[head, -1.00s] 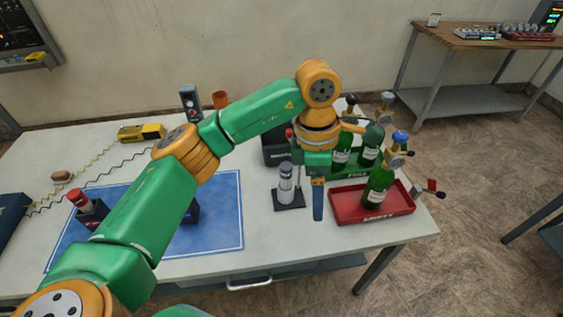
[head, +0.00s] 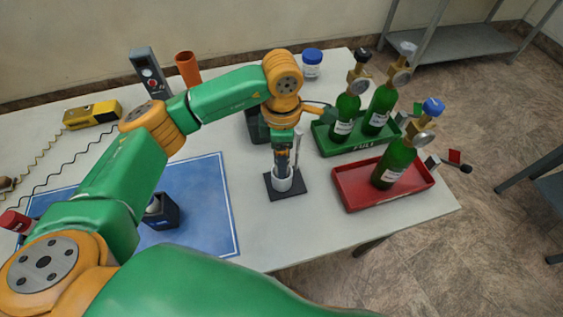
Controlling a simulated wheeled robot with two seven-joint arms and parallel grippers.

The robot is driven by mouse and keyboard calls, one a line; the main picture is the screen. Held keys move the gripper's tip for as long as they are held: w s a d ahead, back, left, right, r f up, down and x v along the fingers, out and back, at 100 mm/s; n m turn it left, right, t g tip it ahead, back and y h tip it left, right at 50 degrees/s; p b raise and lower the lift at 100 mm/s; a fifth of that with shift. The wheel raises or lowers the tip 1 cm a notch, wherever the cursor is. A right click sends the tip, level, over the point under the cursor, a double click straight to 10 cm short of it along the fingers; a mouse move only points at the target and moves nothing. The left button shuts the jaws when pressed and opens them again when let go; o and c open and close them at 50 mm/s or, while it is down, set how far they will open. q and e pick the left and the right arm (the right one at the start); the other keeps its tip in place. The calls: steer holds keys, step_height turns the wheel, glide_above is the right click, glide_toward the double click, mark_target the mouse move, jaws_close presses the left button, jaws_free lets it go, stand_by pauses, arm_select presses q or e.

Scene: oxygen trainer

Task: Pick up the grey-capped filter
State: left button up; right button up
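The grey-capped filter (head: 283,181) is a white cylinder standing upright on a small black base (head: 287,194) at the middle of the table. My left gripper (head: 282,163) points down at its top, in line with it in the head view. The gripper hides the grey cap. A dark finger shows in front of the cylinder's upper part; I cannot tell whether the fingers are open or closed, or whether they touch the filter. My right gripper is not in view.
Right of the filter are a red tray (head: 353,199) with a green bottle and a green tray (head: 365,147) with two bottles. Left is a blue mat (head: 212,200) with a dark blue holder (head: 161,212). A red cap (head: 15,221) shows at the left edge.

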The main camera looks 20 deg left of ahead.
arm_select(q)
steer(key=shift+w+a+f, duration=0.1)
steer(key=shift+w+f, duration=0.15)
steer(key=shift+s+r, duration=0.1)
steer(key=shift+s, duration=0.05)
steer(key=c, duration=0.9)
jaws_close()
